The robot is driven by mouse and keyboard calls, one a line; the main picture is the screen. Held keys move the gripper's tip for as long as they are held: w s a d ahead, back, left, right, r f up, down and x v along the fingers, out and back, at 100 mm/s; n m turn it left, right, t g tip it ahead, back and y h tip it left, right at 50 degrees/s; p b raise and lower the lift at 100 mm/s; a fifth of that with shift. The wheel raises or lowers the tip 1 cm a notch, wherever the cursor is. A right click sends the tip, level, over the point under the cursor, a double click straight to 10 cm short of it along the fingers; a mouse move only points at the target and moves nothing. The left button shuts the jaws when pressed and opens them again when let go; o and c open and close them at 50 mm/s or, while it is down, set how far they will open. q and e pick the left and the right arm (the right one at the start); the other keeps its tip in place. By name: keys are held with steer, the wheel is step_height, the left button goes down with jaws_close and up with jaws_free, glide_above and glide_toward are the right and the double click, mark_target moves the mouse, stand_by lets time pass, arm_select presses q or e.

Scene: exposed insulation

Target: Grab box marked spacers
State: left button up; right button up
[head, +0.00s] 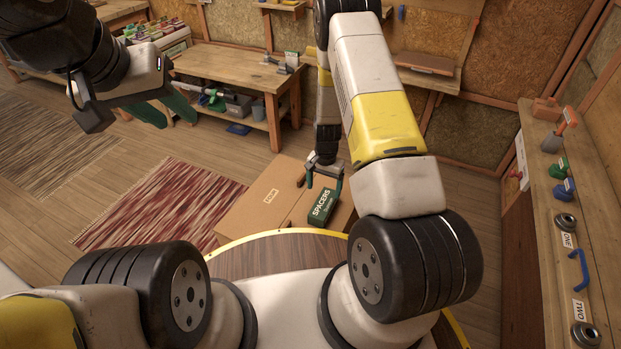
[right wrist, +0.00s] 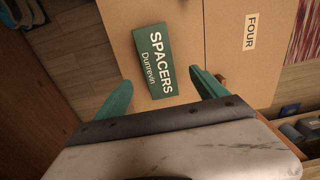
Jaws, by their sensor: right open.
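The green box marked SPACERS (head: 321,206) lies on a brown cardboard box (head: 254,211) in the lower middle of the head view. It also shows in the right wrist view (right wrist: 154,62), with its white lettering readable. My right gripper (head: 325,184) is open and empty just above and beside the spacers box. In the right wrist view its green fingers (right wrist: 163,88) stand apart, with the spacers box beyond and between them. I cannot tell whether they touch it. My left gripper (head: 172,111) is at the upper left of the head view, with green fingers, away from the box.
The cardboard box carries a label reading FOUR (right wrist: 251,31). A wooden workbench (head: 228,70) stands behind, with bins beneath. A shelf (head: 560,240) with fittings and tools runs along the right. A red rug (head: 165,205) lies on the floor at left.

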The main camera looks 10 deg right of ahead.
mark_target(324, 202)
steer(key=f, duration=0.9)
steer(key=shift+d, duration=0.2)
steer(key=shift+w, duration=0.1)
steer(key=c, duration=1.5)
